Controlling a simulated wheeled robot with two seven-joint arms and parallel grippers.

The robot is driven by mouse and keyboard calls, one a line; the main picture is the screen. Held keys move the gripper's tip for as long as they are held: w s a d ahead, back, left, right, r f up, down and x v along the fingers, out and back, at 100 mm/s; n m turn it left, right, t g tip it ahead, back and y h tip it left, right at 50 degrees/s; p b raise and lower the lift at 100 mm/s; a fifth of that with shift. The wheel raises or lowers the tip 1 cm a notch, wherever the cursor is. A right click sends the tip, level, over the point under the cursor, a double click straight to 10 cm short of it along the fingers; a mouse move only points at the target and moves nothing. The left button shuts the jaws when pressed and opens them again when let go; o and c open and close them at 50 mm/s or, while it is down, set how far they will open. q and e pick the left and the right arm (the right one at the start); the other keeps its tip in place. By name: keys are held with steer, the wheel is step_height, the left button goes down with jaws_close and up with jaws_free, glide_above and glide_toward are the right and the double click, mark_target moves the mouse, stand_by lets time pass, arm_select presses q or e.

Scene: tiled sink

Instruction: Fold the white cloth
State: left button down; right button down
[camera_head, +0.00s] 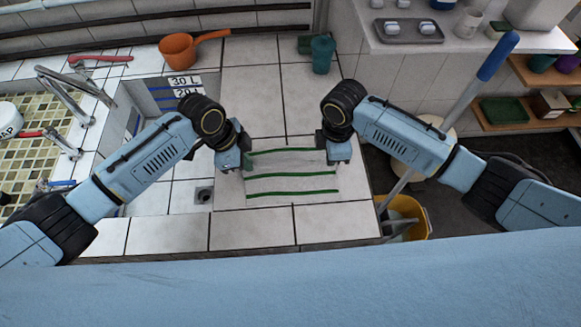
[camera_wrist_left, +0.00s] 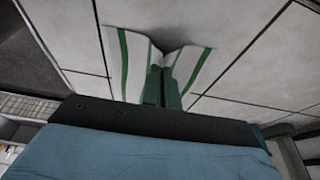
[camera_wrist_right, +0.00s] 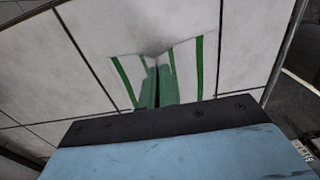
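The white cloth (camera_head: 292,190) with green stripes lies on the tiled counter in the head view. My left gripper (camera_head: 246,162) is at its far left edge, and my right gripper (camera_head: 328,158) is at its far right edge. In the left wrist view, the fingers (camera_wrist_left: 163,85) are together and the cloth (camera_wrist_left: 133,65) puckers between them. The right wrist view shows the same: closed fingers (camera_wrist_right: 158,85) with the cloth (camera_wrist_right: 188,65) bunched at them. The exact pinched parts are hidden by the fingers.
An orange dipper (camera_head: 180,50) and a teal cup (camera_head: 322,54) stand at the back of the counter. The sink with faucet (camera_head: 75,95) is at the left. A yellow bucket (camera_head: 412,212) stands below the counter's right edge. Tiles around the cloth are clear.

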arm_select(q)
steer(key=shift+r, duration=0.2)
arm_select(e)
steer(key=shift+r, duration=0.2)
